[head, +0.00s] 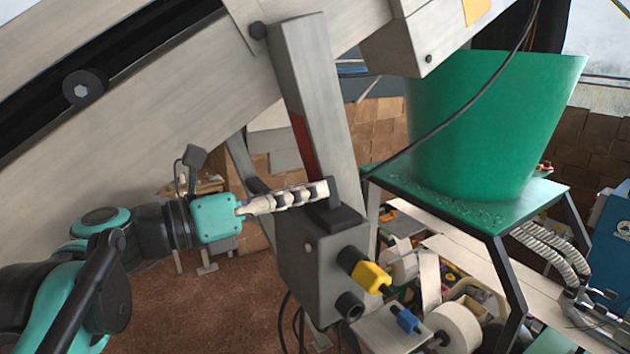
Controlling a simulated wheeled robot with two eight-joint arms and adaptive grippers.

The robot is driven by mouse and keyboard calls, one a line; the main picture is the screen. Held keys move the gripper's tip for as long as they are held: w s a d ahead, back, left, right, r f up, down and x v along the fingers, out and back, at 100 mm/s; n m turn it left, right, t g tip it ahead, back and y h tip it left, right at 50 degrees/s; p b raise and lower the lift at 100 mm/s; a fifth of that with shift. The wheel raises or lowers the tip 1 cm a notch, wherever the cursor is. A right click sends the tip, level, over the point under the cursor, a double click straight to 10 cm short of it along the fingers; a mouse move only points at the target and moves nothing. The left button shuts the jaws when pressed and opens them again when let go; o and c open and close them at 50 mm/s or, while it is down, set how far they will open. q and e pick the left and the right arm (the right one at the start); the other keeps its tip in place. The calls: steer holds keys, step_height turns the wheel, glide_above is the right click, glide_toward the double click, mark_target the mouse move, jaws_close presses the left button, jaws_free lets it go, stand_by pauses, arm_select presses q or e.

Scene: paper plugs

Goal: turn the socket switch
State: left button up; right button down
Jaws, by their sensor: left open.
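A grey socket box (322,268) is fixed to a slanted grey post in the middle of the head view. A black block (335,218), which may be the switch, sits on its top. A yellow plug-like part (371,276) and dark round sockets are on its right side. My left gripper (327,189) reaches in from the left, pale fingers pointing right, with their tips beside the black block. The fingers are seen edge-on, and they partly cover the post. I cannot tell whether they touch the block.
A green tub (495,125) stands on a green-topped metal stand (470,212) at the right. A blue plug (407,320) and a white roll (453,328) are below it. Brown floor (220,310) lies open at lower left.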

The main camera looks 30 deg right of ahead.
mark_target(314, 209)
arm_select(q)
steer(key=shift+w+d+f, duration=0.2)
steer(key=shift+w+d, duration=0.95)
steer(key=shift+d, duration=0.1)
steer(key=shift+s+d+r, duration=0.1)
steer(key=shift+s+d, duration=0.3)
steer(key=shift+s, duration=0.2)
steer(key=shift+w+a, duration=0.15)
steer(key=shift+w, duration=0.15)
jaws_close()
steer(key=shift+s, duration=0.1)
arm_select(e)
steer(key=shift+w+a+r, duration=0.2)
steer(key=shift+w, duration=0.3)
